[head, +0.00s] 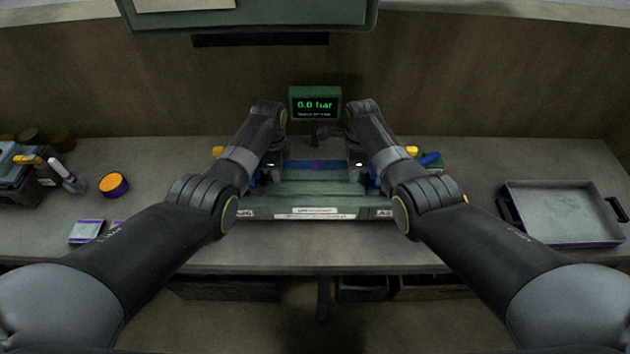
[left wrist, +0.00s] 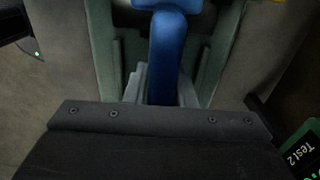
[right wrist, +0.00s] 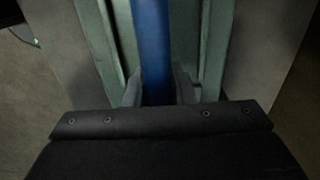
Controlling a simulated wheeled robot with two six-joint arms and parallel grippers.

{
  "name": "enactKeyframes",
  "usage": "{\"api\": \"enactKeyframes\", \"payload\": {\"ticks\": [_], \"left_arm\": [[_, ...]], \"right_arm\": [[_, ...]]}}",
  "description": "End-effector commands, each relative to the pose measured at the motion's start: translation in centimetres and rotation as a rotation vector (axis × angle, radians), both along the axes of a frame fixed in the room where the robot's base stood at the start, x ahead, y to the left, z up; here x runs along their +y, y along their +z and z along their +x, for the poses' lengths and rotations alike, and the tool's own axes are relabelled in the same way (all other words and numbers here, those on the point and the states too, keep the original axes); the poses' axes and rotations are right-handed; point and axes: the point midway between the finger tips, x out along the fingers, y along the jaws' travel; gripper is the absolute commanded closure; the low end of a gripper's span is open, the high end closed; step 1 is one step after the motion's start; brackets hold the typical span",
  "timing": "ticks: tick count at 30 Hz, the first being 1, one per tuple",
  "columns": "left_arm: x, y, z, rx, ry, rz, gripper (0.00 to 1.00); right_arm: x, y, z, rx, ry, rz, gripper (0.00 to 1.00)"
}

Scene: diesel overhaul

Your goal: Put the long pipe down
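The long pipe (head: 315,165) is blue with a purple mark at its middle. It lies level, left to right, above or on the green fixture (head: 310,190); I cannot tell if it touches. My left gripper (head: 268,167) is at its left part, my right gripper (head: 360,167) at its right part. In the left wrist view the pipe (left wrist: 167,50) runs between the grey fingers, close on both sides. In the right wrist view the pipe (right wrist: 152,45) also runs between close fingers. Both grippers look shut on it. The pipe's ends are mostly hidden by my arms.
A pressure display (head: 315,103) reading 0.0 bar stands behind the fixture. A grey tray (head: 563,212) lies at the right of the bench. An orange-topped round tin (head: 113,185) and several small items are at the left. Bare bench (head: 470,185) lies between fixture and tray.

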Motion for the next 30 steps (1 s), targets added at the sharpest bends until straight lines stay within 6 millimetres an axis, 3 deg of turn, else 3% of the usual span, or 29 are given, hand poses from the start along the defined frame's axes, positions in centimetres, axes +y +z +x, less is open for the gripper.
{"api": "enactKeyframes", "payload": {"ticks": [4, 17, 23, 30], "left_arm": [[0.0, 0.1, 0.0, 0.0, 0.0, 0.0, 0.58], [0.0, 0.7, 0.0, -0.001, 0.0, -0.001, 0.58], [0.0, 3.0, 0.1, -0.004, 0.0, -0.001, 0.58], [0.0, 7.4, 0.1, -0.004, 0.001, -0.001, 0.58]], "right_arm": [[0.0, 0.1, 0.0, 0.0, 0.0, 0.0, 0.58], [0.0, 0.1, 0.0, 0.0, 0.0, 0.0, 0.58], [0.0, 0.1, 0.0, 0.0, 0.0, 0.0, 0.58], [0.0, 0.1, 0.0, 0.0, 0.0, 0.0, 0.58]]}}
